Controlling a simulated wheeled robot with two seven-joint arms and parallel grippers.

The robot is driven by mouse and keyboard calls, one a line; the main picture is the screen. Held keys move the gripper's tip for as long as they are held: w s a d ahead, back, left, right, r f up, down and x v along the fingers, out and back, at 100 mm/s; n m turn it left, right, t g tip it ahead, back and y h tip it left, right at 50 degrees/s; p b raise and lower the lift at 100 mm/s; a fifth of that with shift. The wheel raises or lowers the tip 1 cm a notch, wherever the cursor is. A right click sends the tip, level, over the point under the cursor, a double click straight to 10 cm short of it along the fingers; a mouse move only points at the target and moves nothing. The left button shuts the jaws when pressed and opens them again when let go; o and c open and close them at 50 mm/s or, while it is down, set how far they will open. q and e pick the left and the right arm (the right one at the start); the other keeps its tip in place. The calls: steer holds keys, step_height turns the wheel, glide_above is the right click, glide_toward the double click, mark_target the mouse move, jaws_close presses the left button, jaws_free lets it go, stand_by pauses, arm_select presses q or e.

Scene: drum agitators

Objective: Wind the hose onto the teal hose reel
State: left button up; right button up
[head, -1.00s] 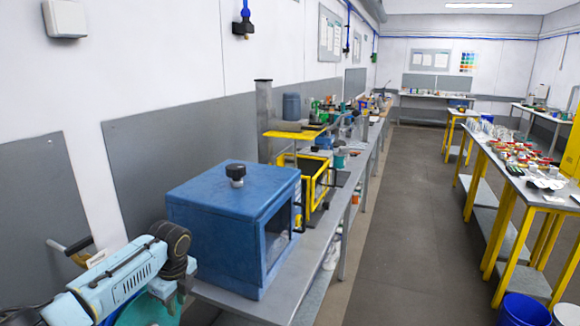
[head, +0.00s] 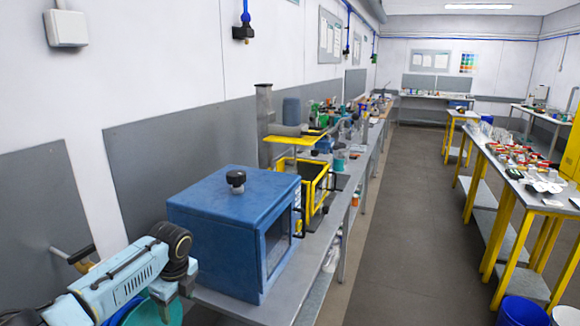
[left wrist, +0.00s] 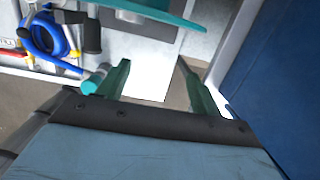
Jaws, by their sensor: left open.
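A teal disc, which looks like part of the hose reel (head: 168,314), shows at the bottom left of the head view, mostly hidden behind my left arm. In the left wrist view, a teal edge (left wrist: 185,14) crosses the top, beyond the fingers. My left gripper (left wrist: 154,66) is open, its two teal fingers apart with nothing between them. A short teal cylinder (left wrist: 93,84) shows beside the left finger; I cannot tell whether they touch. A coiled blue hose (left wrist: 45,40) is at the upper left of that view. My right gripper is not in view.
A blue cabinet (head: 225,225) with a black knob stands on the long grey bench (head: 312,270), close to my left arm. A tan-handled rod (head: 80,254) juts out near the wall panel. A cluttered yellow-legged table (head: 530,200) stands right. The floor aisle between is clear.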

arm_select(q)
step_height(320, 180, up, 7)
steer(key=shift+s+d+b, duration=0.25)
steer(key=shift+d+b, duration=0.05)
steer(key=shift+d, duration=0.1)
steer(key=shift+f, duration=0.2)
